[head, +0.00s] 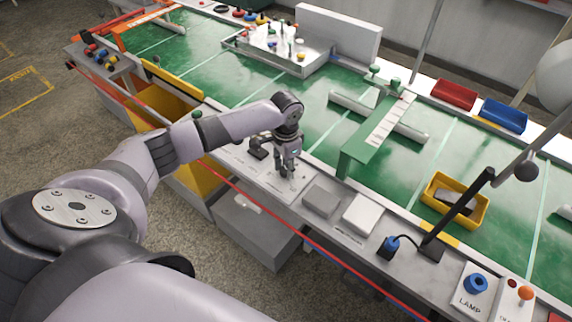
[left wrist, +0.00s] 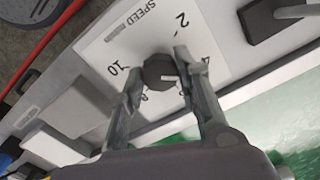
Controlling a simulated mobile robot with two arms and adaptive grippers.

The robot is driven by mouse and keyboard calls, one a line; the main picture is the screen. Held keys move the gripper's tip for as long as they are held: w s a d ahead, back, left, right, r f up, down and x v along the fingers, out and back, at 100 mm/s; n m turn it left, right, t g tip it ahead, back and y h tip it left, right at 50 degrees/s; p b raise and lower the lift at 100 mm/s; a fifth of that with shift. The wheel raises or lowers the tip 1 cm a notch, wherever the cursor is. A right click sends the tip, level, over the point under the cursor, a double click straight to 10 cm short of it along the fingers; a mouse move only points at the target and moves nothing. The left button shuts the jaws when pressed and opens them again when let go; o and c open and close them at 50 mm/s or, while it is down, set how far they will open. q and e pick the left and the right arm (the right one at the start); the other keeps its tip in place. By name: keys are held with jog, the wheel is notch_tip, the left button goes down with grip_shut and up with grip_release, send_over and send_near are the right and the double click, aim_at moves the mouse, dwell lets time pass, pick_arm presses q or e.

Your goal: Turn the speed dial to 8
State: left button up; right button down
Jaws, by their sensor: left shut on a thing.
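The speed dial is a dark round knob (left wrist: 160,70) on a white plate (left wrist: 105,52) printed SPEED. In the left wrist view the numbers 2, 4 and 10 are readable around it. The other numbers are mostly hidden by my fingers. A small white mark shows on the knob, on the side toward my gripper; which number it points to cannot be told. My left gripper (left wrist: 157,78) is shut on the knob, one finger on each side. In the head view the left gripper (head: 287,171) stands over the plate (head: 268,184) and hides the knob.
A black lever-like part (head: 258,147) stands close beside the plate. A grey box (head: 321,201) and a white box (head: 361,214) sit to its right on the bench rail. A green bridge (head: 372,140) spans the green belt behind. A yellow bin (head: 455,200) stands farther right.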

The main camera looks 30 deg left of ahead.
pick_arm(q)
jog(key=m+p, duration=0.1)
jog(key=m, duration=0.1)
jog(key=shift+r+m+p, duration=0.2)
jog(key=shift+m+p, duration=0.1)
jog(key=shift+p, duration=0.1)
jog(key=shift+m+p, duration=0.45)
jog(key=shift+m, duration=0.45)
jog(key=m+p, duration=0.1)
jog(key=m, duration=0.1)
jog(key=shift+f+m, duration=0.1)
jog(key=shift+m, duration=0.3)
jog(key=m, duration=0.2)
jog(key=shift+m, duration=0.3)
jog(key=m, duration=0.2)
jog(key=shift+m+p, duration=0.35)
jog(key=shift+m, duration=0.05)
jog(key=m, duration=0.3)
jog(key=shift+f+m, duration=0.1)
jog(key=shift+m, duration=0.2)
jog(key=m, duration=0.6)
jog(key=shift+m+b, duration=0.3)
jog(key=o, duration=1.1)
